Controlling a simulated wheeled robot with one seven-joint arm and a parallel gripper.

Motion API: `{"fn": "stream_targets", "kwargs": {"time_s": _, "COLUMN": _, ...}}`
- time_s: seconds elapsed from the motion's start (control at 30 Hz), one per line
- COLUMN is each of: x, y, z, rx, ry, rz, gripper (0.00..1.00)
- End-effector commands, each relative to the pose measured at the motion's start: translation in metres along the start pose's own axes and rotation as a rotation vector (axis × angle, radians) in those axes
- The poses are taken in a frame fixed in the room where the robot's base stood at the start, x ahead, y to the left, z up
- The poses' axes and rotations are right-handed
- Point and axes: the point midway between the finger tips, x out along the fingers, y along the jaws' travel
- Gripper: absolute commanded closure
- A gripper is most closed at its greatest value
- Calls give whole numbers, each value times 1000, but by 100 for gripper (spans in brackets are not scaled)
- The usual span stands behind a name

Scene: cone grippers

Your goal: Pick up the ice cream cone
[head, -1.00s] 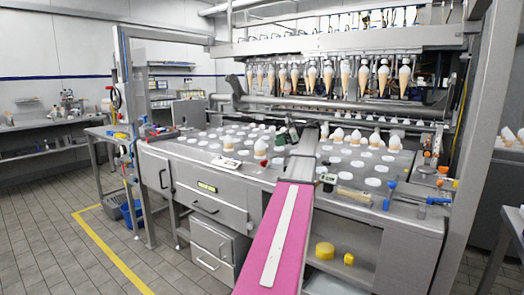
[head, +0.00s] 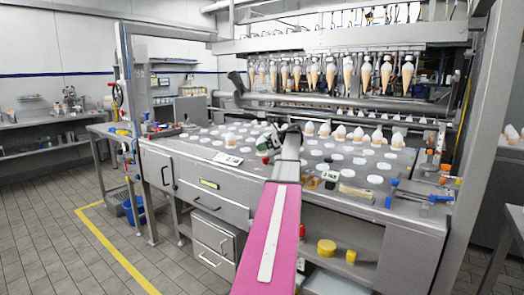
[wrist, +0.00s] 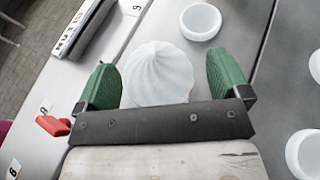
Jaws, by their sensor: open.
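The ice cream cone (wrist: 158,72) shows from above in the wrist view, with a white swirled top and a sliver of tan at its right edge. My gripper (wrist: 164,74) is open, with one green finger on each side of the swirl. A small gap shows beside the right finger; the left finger is very close, and I cannot tell whether it touches. The cone's lower part is hidden below the swirl and behind the dark palm bar. In the head view, my gripper (head: 268,143) is at the front middle of the machine table and mostly hides this cone.
The grey table (head: 225,170) has several round white holders. More white-topped cones (head: 340,132) stand in a row behind and to the right. Cones hang from a rack (head: 348,72) above. A red piece (wrist: 52,125) and numbered labels lie left of my gripper. An empty holder (wrist: 200,21) is close by.

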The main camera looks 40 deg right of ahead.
Motion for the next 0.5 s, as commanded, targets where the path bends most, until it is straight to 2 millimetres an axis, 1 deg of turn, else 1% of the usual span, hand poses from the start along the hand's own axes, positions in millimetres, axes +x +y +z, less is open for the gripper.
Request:
{"fn": "stream_targets", "kwargs": {"time_s": 0.2, "x": 2, "y": 0, "z": 0, "rx": 0, "ry": 0, "rz": 0, "gripper": 6}}
{"fn": "stream_targets", "kwargs": {"time_s": 0.23, "x": 2, "y": 0, "z": 0, "rx": 0, "ry": 0, "rz": 0, "gripper": 9}}
{"fn": "stream_targets", "kwargs": {"time_s": 0.27, "x": 2, "y": 0, "z": 0, "rx": 0, "ry": 0, "rz": 0, "gripper": 19}}
{"fn": "stream_targets", "kwargs": {"time_s": 0.3, "x": 2, "y": 0, "z": 0, "rx": 1, "ry": 0, "rz": 0, "gripper": 32}}
{"fn": "stream_targets", "kwargs": {"time_s": 0.33, "x": 2, "y": 0, "z": 0, "rx": 1, "ry": 0, "rz": 0, "gripper": 42}}
{"fn": "stream_targets", "kwargs": {"time_s": 0.37, "x": 2, "y": 0, "z": 0, "rx": 1, "ry": 0, "rz": 0, "gripper": 48}}
{"fn": "stream_targets", "kwargs": {"time_s": 0.5, "x": 2, "y": 0, "z": 0, "rx": 0, "ry": 0, "rz": 0, "gripper": 48}}
